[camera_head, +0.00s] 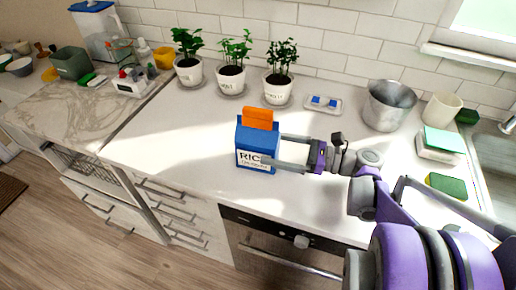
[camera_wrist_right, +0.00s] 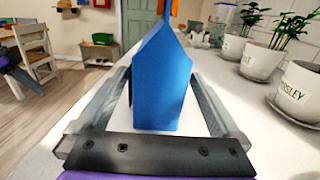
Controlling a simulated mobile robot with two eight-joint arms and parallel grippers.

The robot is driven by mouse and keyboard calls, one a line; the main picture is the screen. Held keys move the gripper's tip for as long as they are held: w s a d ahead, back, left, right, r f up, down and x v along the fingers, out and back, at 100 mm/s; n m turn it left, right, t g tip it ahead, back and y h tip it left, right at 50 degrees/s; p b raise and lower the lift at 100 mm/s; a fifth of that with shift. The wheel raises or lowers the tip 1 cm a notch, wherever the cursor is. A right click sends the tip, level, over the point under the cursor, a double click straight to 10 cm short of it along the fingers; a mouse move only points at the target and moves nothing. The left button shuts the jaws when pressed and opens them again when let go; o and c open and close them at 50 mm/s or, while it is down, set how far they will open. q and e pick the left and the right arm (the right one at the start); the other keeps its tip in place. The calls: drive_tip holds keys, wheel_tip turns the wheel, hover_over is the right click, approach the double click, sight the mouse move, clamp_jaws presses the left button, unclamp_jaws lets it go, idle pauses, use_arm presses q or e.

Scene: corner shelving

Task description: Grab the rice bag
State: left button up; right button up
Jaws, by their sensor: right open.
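The rice bag (camera_head: 256,146) is a blue pack with a white label reading "RIC" and an orange top. It stands upright on the white counter, near the front edge in the head view. My right gripper (camera_head: 271,150) reaches in from the right, with its fingers on either side of the bag. In the right wrist view the blue bag (camera_wrist_right: 163,85) stands between the two open fingers (camera_wrist_right: 160,95). A gap shows beside the fingers, and whether either touches the bag is unclear. My left gripper is not seen in the head view.
Three potted herbs (camera_head: 232,76) stand along the back wall. A small tray (camera_head: 322,104), a metal pot (camera_head: 388,105), a cream cup (camera_head: 441,108) and a green sponge (camera_head: 446,186) are to the right. The counter (camera_head: 180,140) left of the bag is clear.

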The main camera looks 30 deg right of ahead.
sight(258, 144)
drive_tip(key=x, duration=0.5)
drive_tip(key=shift+r, duration=0.1)
clamp_jaws()
idle(0.3)
